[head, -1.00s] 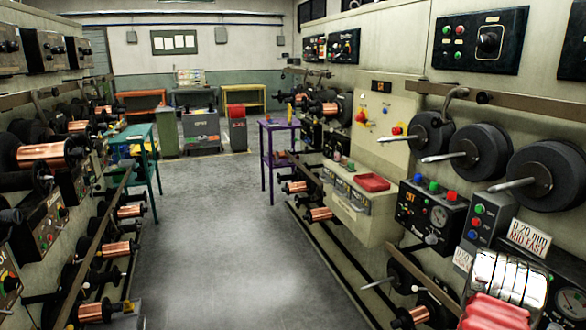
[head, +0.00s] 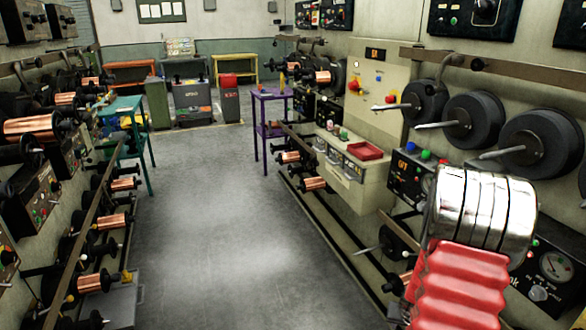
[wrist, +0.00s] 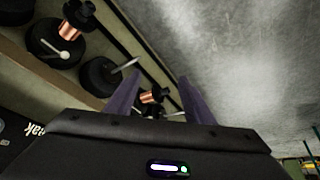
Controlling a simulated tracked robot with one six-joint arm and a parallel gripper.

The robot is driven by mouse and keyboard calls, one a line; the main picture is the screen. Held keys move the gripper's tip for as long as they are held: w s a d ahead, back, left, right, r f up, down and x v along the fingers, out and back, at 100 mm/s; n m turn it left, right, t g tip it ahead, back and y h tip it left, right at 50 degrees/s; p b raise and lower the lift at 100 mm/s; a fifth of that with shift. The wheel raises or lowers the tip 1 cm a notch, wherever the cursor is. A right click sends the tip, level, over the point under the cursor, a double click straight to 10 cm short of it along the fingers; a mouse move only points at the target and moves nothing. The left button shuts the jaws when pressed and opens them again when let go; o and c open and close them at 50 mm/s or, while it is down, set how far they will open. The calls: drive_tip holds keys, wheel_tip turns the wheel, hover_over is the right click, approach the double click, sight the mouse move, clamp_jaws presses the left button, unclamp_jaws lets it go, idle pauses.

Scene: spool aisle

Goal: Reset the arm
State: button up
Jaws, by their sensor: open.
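My gripper (wrist: 156,98) shows in the wrist view as two dark purple fingers set apart, open with nothing held between them. Beyond the fingers, a copper spool (wrist: 154,96) and dark discs on the rack lie in the background. In the head view my silver and red arm fills the lower right corner, in front of the right-hand machines. The gripper itself cannot be made out in the head view.
Spool racks line both walls, with copper spools (head: 313,184) low on the right. A red tray (head: 366,151) sits on the cream cabinet. A purple stand (head: 270,92) and a teal table (head: 121,104) flank the aisle. The grey floor (head: 215,215) between is clear.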

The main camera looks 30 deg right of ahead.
drive_tip(key=w+a+r+n+y, duration=0.1)
drive_tip(key=a+r+y, duration=0.1)
drive_tip(key=a+r, duration=0.55)
drive_tip(key=w+a+r+n+y, duration=0.15)
drive_tip(key=a+r, duration=0.35)
drive_tip(key=a, duration=0.6)
drive_tip(key=s+a+r+n+t, duration=0.1)
drive_tip(key=s+a+r+n, duration=0.2)
drive_tip(key=a+r, duration=0.7)
drive_tip(key=s+a+r+n+t, duration=0.1)
drive_tip(key=s+a+r+n, duration=0.1)
drive_tip(key=a+r, duration=0.8)
drive_tip(key=a+n, duration=0.1)
drive_tip(key=a, duration=0.2)
drive_tip(key=shift+s+n+t+y, duration=0.35)
drive_tip(key=shift+s+t, duration=0.05)
drive_tip(key=shift+c, duration=0.6)
